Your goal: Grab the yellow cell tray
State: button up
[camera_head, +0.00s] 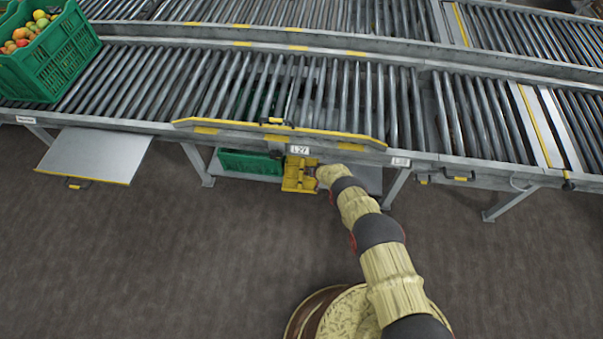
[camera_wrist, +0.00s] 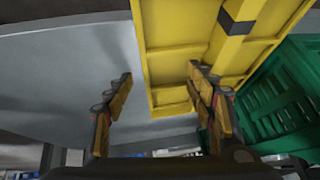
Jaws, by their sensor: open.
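The yellow cell tray (camera_head: 300,178) shows under the front edge of the roller conveyor, below the L27 label, beside a green crate. In the wrist view the yellow tray (camera_wrist: 178,62) fills the upper middle, showing a flat face with raised ribs and a dark band across a bar. My gripper (camera_wrist: 160,77) is open, with its two fingers apart. The right finger overlaps the tray's lower edge in the picture; the left finger is clear of it over grey surface. Nothing is held. I cannot tell whether a finger touches the tray. In the head view my fingers are hard to make out.
A green crate (camera_head: 250,163) sits on the low shelf left of the tray; in the wrist view a green crate (camera_wrist: 275,100) is close on the right. The conveyor frame (camera_head: 340,148) passes overhead. The floor in front is clear.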

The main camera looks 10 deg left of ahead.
jog(key=shift+c, duration=1.1)
jog(key=shift+s, duration=0.1)
jog(key=c, duration=1.1)
grip_shut()
jog(key=shift+s+f, duration=0.1)
jog(key=shift+f, duration=0.05)
